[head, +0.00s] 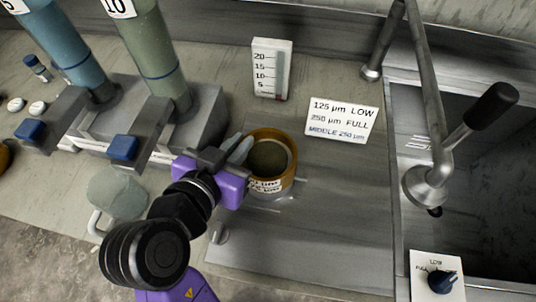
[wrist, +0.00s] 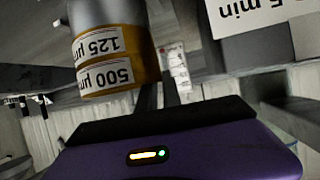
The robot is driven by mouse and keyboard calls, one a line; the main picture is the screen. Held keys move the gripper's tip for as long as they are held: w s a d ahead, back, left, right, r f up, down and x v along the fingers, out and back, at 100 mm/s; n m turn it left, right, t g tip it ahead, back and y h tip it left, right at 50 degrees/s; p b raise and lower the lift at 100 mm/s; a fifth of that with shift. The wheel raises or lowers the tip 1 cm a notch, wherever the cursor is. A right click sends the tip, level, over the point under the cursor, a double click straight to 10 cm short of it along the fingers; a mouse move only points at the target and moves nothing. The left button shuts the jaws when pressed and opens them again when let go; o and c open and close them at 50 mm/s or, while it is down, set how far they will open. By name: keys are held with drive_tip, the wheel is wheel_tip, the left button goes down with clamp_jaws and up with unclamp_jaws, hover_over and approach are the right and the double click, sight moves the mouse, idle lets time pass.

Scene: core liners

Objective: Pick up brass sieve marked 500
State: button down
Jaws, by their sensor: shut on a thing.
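A round brass sieve (head: 283,138) with an open top and dark mesh or fill inside stands on the grey bench in the head view. In the upside-down wrist view, the label on the brass sieve marked 500 (wrist: 105,76) reads 500 µm. A second label, 125 µm (wrist: 99,44), is directly against it, below it in the stack. My gripper (head: 240,152) is at the left side of the sieve's rim, shut on the 500 sieve. The fingertips are partly hidden by the rim, and I cannot tell whether the sieve is raised.
A white sign (head: 338,119) and a scale block (head: 271,70) stand behind the sieve. Two tubes (head: 154,55) with blue-handled levers (head: 123,147) are at the left. A metal pipe and black-handled lever (head: 491,105) stand beside the dark basin at the right.

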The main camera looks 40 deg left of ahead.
drive_tip(key=shift+s+f, duration=0.1)
drive_tip(key=shift+f, duration=0.2)
